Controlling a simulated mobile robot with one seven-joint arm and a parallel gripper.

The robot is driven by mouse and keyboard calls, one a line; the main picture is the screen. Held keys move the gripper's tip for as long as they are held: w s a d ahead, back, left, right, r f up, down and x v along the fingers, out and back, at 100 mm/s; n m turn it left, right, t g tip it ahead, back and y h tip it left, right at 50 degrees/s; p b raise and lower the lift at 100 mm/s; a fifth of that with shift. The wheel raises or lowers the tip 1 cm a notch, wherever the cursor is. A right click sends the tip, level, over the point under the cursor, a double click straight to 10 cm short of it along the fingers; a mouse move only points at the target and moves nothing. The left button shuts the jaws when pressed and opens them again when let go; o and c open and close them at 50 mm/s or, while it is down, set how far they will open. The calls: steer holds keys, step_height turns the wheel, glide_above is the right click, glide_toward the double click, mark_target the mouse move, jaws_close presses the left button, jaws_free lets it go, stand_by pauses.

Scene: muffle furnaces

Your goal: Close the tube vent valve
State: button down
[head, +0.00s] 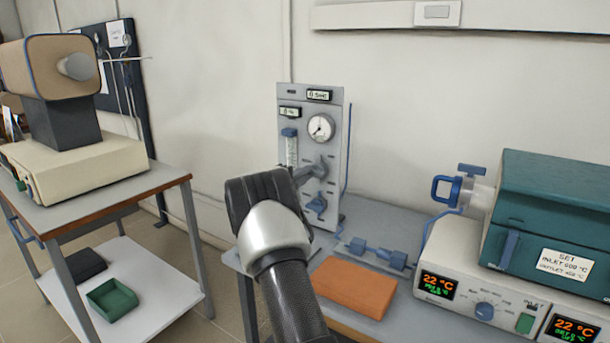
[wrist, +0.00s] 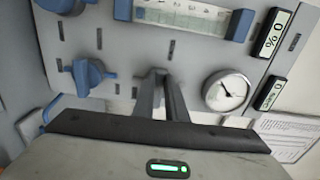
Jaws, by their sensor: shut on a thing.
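A grey gas panel (head: 336,205) stands upright at the back of the bench, with a round gauge, a flow tube and knobs; it fills much of the wrist view (wrist: 115,125). My gripper (head: 322,170) reaches to the panel below the gauge. In the wrist view its narrow fingers (wrist: 158,76) are closed together at the panel face, on a small knob mostly hidden by them. A blue knob (head: 317,204) sits lower on the panel, apart from my fingers; it also shows in the wrist view (wrist: 86,76). I cannot read which knob is the tube vent valve.
A teal tube furnace (head: 550,190) on a white controller stands at right, with a blue-handled fitting (head: 447,190) at its end. Blue fittings (head: 378,252) and an orange block (head: 352,287) lie on the bench. A cart (head: 100,205) stands at left, with floor between.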

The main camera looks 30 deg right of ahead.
steer(key=c, duration=1.8)
jaws_free()
steer(key=shift+a, duration=0.15)
steer(key=p+v, duration=0.1)
steer(key=v, duration=1.6)
steer(key=shift+s+a, duration=0.1)
steer(key=shift+a, duration=0.05)
